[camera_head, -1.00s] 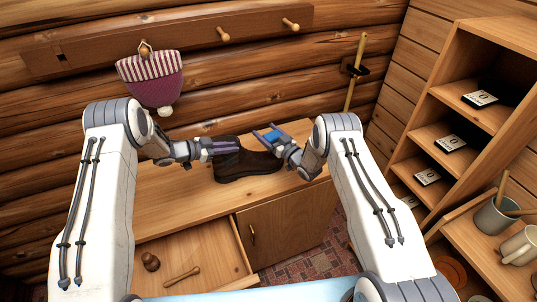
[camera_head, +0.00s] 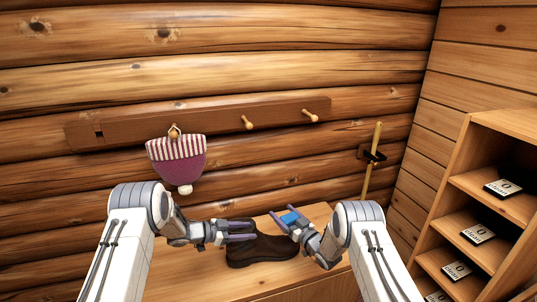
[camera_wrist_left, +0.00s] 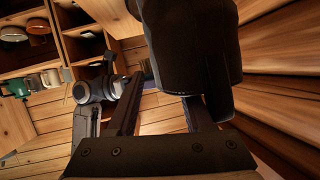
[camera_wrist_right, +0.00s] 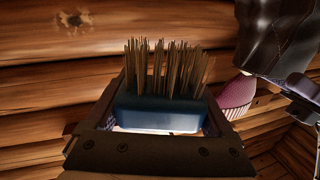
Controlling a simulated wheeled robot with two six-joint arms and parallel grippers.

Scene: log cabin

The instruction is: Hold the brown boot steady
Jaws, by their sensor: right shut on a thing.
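The brown boot (camera_head: 265,248) stands on the wooden cabinet top, its toe to the right. My left gripper (camera_head: 248,231) is at the boot's shaft from the left, its two fingers apart. In the left wrist view the dark boot shaft (camera_wrist_left: 190,45) is close and covers the end of one finger; the other finger runs beside it. Whether the fingers touch the boot I cannot tell. My right gripper (camera_head: 288,217) is shut on a blue brush (camera_wrist_right: 160,113) with upright tan bristles, held above the boot's toe end.
A striped knit hat (camera_head: 177,160) hangs from a peg rail (camera_head: 210,120) on the log wall. A shelf unit (camera_head: 475,200) with labelled cards stands at the right. A wooden stick (camera_head: 372,160) is mounted in the corner. The cabinet top (camera_head: 190,270) is bare left of the boot.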

